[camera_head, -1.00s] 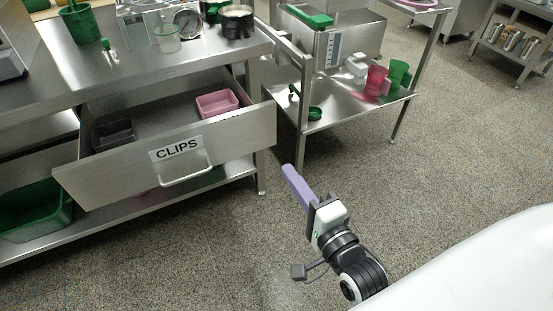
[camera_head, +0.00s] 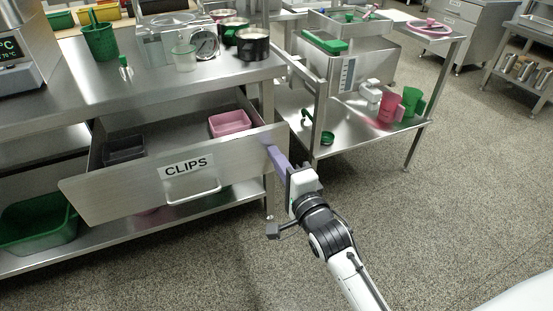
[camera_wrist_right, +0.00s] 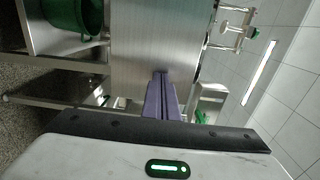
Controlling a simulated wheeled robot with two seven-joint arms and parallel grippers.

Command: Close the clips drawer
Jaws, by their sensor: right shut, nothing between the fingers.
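The clips drawer (camera_head: 128,193) is pulled out from under the steel table. Its front carries a "CLIPS" label (camera_head: 186,167) and a bar handle (camera_head: 195,193). Inside are a pink bin (camera_head: 230,123) and a dark bin (camera_head: 124,149). My right gripper (camera_head: 271,150), with purple fingers, is shut and empty at the right end of the drawer front. In the right wrist view the closed fingers (camera_wrist_right: 161,76) overlap the steel panel (camera_wrist_right: 150,40); whether they touch it is hard to tell. My left gripper is not in view.
A steel cart (camera_head: 370,139) stands close on the right. A green bin (camera_head: 38,222) sits on the lower shelf. The floor in front is clear.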

